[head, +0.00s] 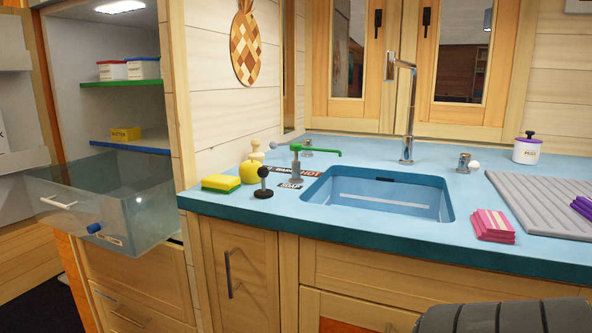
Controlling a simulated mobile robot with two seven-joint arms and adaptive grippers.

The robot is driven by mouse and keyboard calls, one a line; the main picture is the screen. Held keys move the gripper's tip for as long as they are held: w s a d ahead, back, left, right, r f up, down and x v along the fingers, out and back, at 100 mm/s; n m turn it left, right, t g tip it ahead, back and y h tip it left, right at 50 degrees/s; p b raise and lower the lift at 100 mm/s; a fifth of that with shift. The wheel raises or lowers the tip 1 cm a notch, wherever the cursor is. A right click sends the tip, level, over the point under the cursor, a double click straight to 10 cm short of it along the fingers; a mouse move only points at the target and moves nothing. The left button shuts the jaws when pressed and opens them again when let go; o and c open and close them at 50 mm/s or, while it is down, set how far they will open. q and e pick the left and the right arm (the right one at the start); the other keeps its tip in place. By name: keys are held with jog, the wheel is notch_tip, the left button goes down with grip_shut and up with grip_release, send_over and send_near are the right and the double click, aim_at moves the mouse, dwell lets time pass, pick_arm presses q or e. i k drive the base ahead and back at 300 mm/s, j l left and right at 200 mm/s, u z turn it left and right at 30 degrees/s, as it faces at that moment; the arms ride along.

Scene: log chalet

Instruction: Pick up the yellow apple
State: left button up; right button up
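A yellow apple (249,172) sits on the blue countertop, left of the sink. It is between a yellow and green sponge (221,183) on its left and a dark round-topped knob (263,183) at its front right. A pale wooden peg-like object (257,151) stands behind it. Neither gripper is in view.
The sink (378,198) is set into the blue countertop (330,234), with a green-handled dispenser (297,160) at its left and a tall faucet (408,110) behind. Pink sponges (492,225) and a grey drainboard (550,196) are at right. An open clear drawer (105,200) juts out at left.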

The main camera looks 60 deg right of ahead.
aim_at(248, 169)
jog(key=z, duration=1.45)
jog(key=j+z, duration=0.15)
jog(key=k, duration=0.05)
